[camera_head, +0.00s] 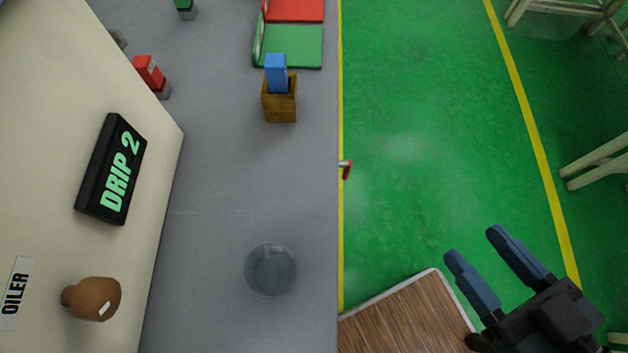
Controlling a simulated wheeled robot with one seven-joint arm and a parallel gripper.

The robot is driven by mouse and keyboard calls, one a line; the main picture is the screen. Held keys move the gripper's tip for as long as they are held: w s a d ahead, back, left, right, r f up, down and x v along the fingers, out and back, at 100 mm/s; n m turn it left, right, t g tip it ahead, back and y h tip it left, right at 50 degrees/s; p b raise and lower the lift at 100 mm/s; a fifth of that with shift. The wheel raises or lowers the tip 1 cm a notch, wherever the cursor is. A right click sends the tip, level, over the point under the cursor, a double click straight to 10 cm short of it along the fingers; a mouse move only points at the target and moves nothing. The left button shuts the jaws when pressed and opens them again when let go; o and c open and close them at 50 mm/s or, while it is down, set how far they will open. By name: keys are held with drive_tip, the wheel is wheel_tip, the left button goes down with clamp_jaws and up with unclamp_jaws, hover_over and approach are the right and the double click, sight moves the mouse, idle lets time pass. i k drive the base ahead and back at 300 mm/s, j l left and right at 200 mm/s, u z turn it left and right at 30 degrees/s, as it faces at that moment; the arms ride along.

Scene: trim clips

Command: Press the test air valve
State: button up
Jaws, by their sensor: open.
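No part in view carries a readable test air valve label. A red block on a grey base (149,72) stands at the upper left, by the cream panel. My gripper (472,244) is at the lower right, with its two blue fingers apart and nothing between them. It is to the right of and below the lever in the picture, well apart from it.
The grey bench (220,190) holds a clear round dish (271,270), a brown block with a blue piece (279,98), and green and red trays (290,46). The cream panel bears a DRIP 2 sign (112,168) and a brown knob (92,298). A wooden board (405,318) lies near my gripper.

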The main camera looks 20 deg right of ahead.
sight(347, 165)
drive_tip(key=i+l, duration=0.35)
drive_tip(key=l, duration=0.15)
drive_tip(key=i+l, duration=0.35)
drive_tip(key=l, duration=0.2)
drive_tip(key=i+l, duration=0.3)
drive_tip(key=l, duration=0.2)
drive_tip(key=i+l, duration=0.35)
drive_tip(key=l, duration=0.2)
drive_tip(key=i+l, duration=0.35)
drive_tip(key=l, duration=0.15)
drive_tip(key=i+l, duration=0.35)
drive_tip(key=l, duration=0.2)
drive_tip(key=i+l, duration=0.3)
drive_tip(key=l, duration=0.2)
drive_tip(key=i+l, duration=0.35)
drive_tip(key=l, duration=0.2)
drive_tip(key=u, duration=2.25)
